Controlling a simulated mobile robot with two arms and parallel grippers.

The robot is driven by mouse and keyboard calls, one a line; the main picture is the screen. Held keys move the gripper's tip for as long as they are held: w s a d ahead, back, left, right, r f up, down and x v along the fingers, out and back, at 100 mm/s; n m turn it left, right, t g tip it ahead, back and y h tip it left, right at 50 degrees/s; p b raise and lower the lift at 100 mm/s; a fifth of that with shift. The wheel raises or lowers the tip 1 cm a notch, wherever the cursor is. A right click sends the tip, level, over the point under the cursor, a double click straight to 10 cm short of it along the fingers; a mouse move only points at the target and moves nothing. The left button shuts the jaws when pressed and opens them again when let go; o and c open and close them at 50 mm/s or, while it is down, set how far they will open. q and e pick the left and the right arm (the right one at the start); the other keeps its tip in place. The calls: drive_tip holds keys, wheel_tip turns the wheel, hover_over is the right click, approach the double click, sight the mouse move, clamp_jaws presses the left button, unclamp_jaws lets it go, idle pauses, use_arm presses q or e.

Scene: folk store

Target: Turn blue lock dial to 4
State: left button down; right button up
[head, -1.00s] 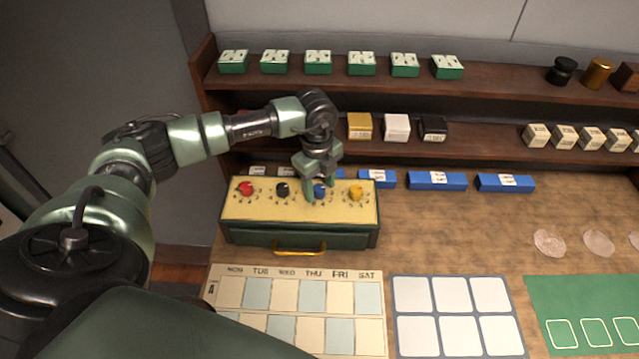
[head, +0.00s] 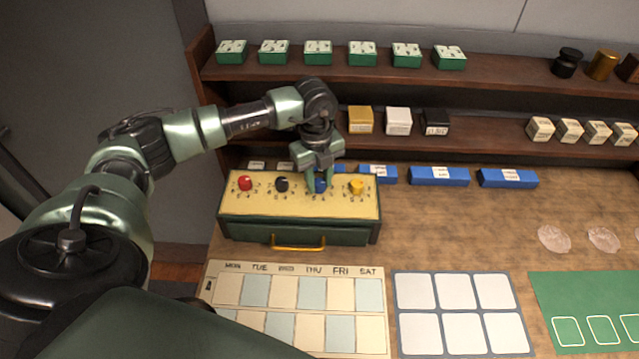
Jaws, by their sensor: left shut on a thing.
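A green lock box (head: 240,226) with a cream top stands at the back left of the wooden table. Its top carries a red dial (head: 245,183), a black dial (head: 282,184), a blue dial (head: 320,187) and a yellow dial (head: 357,186), with small marks around each. My left gripper (head: 320,185) points down over the blue dial, its fingers shut on the dial's sides. The fingers partly hide the dial, and the marks are too small to read, so its setting cannot be told. My right gripper is out of view.
Blue boxes (head: 440,176) lie behind the lock box, below shelves (head: 480,80) holding small boxes and jars. A brass handle (head: 298,246) sticks out of the box front. A weekday chart (head: 215,312), a white-celled mat (head: 394,300) and a green mat (head: 590,285) lie in front.

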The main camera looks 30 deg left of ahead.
use_arm(q)
drive_tip(key=m+b, duration=0.2)
drive_tip(key=m, duration=0.1)
drive_tip(key=shift+a+f+m+b, duration=0.1)
drive_tip(key=shift+f+m+b, duration=0.05)
drive_tip(key=shift+m+b, duration=0.25)
drive_tip(key=m+b, duration=0.2)
drive_tip(key=m, duration=0.1)
drive_tip(key=m+b, duration=0.2)
drive_tip(key=m, duration=0.1)
drive_tip(key=shift+m, duration=0.4)
drive_tip(key=shift+a+r+m+g+b, duration=0.1)
drive_tip(key=shift+r+m+g+b, duration=0.15)
drive_tip(key=shift+m+b, duration=0.55)
drive_tip(key=shift+m, duration=0.4)
drive_tip(key=c, duration=1.1)
unclamp_jaws()
drive_tip(key=shift+o, duration=0.2)
